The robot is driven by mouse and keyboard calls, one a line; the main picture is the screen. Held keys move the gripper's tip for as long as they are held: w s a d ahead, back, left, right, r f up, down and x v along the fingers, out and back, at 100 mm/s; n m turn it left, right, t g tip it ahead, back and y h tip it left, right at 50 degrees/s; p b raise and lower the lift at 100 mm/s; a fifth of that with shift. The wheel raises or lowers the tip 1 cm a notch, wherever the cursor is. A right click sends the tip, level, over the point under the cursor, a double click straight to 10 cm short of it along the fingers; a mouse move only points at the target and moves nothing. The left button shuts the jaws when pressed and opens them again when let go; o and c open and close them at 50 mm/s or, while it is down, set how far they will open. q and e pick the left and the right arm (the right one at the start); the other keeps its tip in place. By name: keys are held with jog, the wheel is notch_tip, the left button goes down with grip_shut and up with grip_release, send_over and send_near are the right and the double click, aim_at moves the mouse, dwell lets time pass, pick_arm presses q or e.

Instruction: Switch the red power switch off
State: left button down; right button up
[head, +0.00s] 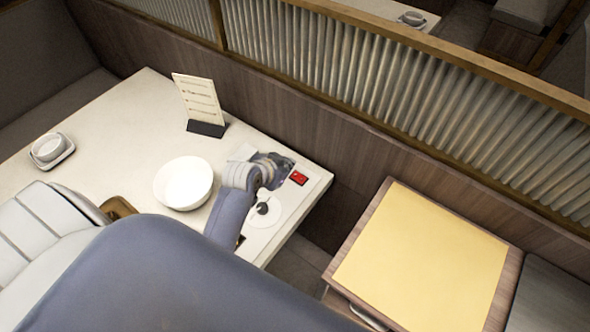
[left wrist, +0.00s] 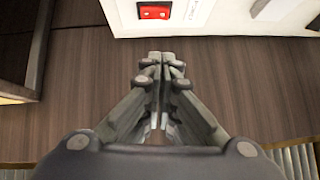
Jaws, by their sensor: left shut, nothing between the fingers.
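The red power switch (head: 299,178) sits on a pale panel at the table's right end. My left gripper (head: 280,170) is just left of the switch in the head view, shut and empty. In the left wrist view its closed fingertips (left wrist: 162,58) point toward the switch, with a gap between them. My right gripper is in neither view.
A white bowl (head: 183,184) and a menu stand (head: 201,104) are left of the gripper. A dark knob (head: 263,208) is near my forearm. A wooden partition (head: 285,116) runs behind the table. A yellow-topped table (head: 425,262) is at right.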

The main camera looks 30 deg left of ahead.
pick_arm(q)
send_over(295, 177)
jog(key=f, duration=0.5)
jog(key=shift+s+d+f+p, duration=0.1)
jog(key=shift+d+f+p, duration=0.25)
jog(key=f, duration=0.3)
jog(key=shift+a, duration=0.2)
jog(key=shift+a+f, duration=0.1)
jog(key=shift+f, duration=0.45)
